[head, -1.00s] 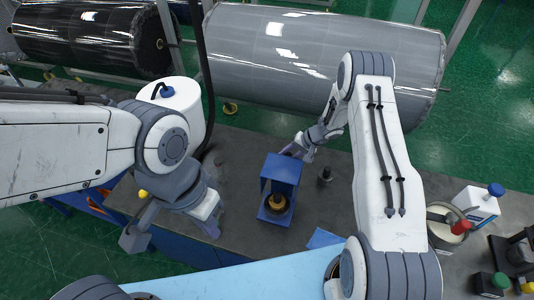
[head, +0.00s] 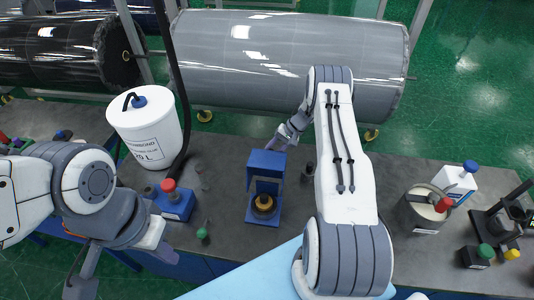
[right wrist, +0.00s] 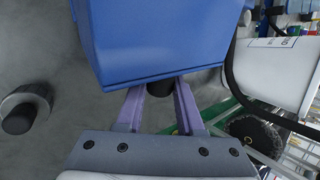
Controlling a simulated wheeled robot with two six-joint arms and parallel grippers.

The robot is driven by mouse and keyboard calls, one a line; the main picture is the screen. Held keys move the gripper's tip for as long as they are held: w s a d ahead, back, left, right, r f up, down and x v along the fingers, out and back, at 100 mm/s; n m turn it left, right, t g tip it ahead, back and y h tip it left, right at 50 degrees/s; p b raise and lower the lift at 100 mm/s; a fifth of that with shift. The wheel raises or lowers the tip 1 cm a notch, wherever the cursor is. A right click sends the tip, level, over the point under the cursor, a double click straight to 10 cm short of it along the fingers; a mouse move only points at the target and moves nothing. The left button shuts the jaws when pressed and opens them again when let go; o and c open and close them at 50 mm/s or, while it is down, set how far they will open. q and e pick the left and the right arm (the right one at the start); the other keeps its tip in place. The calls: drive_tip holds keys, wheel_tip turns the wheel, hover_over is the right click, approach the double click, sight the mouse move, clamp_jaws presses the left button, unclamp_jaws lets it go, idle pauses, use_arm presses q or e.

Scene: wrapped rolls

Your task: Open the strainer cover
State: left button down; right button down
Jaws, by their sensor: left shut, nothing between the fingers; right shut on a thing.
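A blue boxy fixture (head: 266,163) with an upper panel and an open front stands mid-table in the head view. A brass-coloured round part (head: 263,203) shows inside its lower part. I cannot tell which piece is the strainer cover. My right gripper (head: 275,143) reaches in behind the fixture. In the right wrist view its lilac fingers (right wrist: 160,90) are shut on a short dark knob (right wrist: 160,87) at the edge of the blue fixture (right wrist: 155,45), which hides the fingertips. My left gripper (head: 164,253) is shut and empty near the table's front edge, left of the fixture.
A white drum (head: 145,128) and a blue box with a red cap (head: 173,203) stand to the left. A metal pot (head: 426,206) and white jug (head: 456,180) stand to the right. A dark cylinder (head: 309,171) sits close beside the fixture. Wrapped rolls lie behind the table.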

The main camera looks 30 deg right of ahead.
drive_tip(key=c, duration=0.5)
unclamp_jaws()
drive_tip(key=shift+d+r, duration=0.15)
drive_tip(key=shift+r, duration=0.1)
drive_tip(key=b+v, duration=0.4)
drive_tip(key=v, duration=0.6)
drive_tip(key=shift+b, duration=0.35)
